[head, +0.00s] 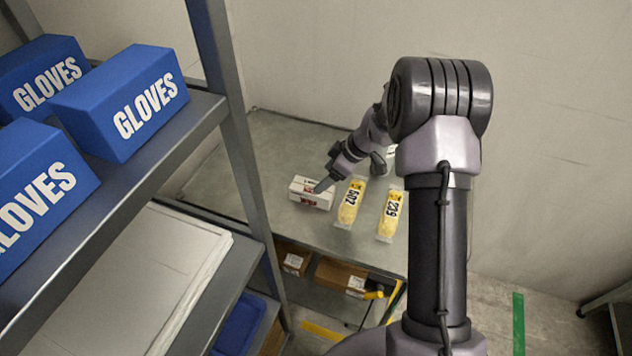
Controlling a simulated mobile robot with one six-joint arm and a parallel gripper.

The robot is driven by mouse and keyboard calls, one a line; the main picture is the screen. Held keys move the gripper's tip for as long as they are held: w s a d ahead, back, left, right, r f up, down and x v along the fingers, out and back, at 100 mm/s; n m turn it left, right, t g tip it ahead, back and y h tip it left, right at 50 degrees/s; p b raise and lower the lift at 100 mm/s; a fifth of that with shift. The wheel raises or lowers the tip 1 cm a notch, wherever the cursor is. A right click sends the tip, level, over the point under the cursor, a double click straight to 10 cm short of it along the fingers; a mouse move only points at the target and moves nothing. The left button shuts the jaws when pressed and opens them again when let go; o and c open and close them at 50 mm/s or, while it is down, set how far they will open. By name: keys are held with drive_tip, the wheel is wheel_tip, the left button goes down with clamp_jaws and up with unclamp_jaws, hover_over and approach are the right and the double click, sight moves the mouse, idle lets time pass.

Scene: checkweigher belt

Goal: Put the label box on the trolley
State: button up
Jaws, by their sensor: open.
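A small white box with red marks (303,195), which looks like the label box, lies on a grey table-like top (270,150) against the wall. My gripper (319,188) is at the right end of this box, pointing down and left. One dark finger overlaps the box in the picture; the other finger is hard to make out. My gripper is open, and I cannot tell whether it touches the box. I cannot tell for sure whether the grey top, with a shelf under it, is the trolley.
Two clear packs with yellow contents, marked 502 (348,207) and 239 (389,220), lie right of the box. Brown boxes (341,274) sit on the shelf below. A rack (234,130) with blue GLOVES boxes (122,105) stands close at left. Floor shows at right.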

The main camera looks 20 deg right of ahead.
drive_tip(key=v, duration=0.3)
drive_tip(key=s+a+r+m+h, duration=0.1)
drive_tip(key=s+a+r+m, duration=0.25)
drive_tip(key=s+r, duration=0.4)
drive_tip(key=s+a+r+m, duration=0.2)
drive_tip(key=s+a+r, duration=0.2)
drive_tip(key=r, duration=0.7)
drive_tip(key=s+a+r+m+t+h, duration=0.1)
drive_tip(key=s+m, duration=0.4)
drive_tip(key=s, duration=0.5)
drive_tip(key=s+a+r+m+t, duration=0.1)
drive_tip(key=s+a+r+m, duration=0.1)
drive_tip(key=s, duration=0.8)
drive_tip(key=r+m, duration=0.1)
drive_tip(key=m, duration=0.1)
drive_tip(key=shift+s+r+m+h, duration=0.25)
drive_tip(key=shift+s+m+h, duration=0.05)
drive_tip(key=shift+m+h, duration=0.1)
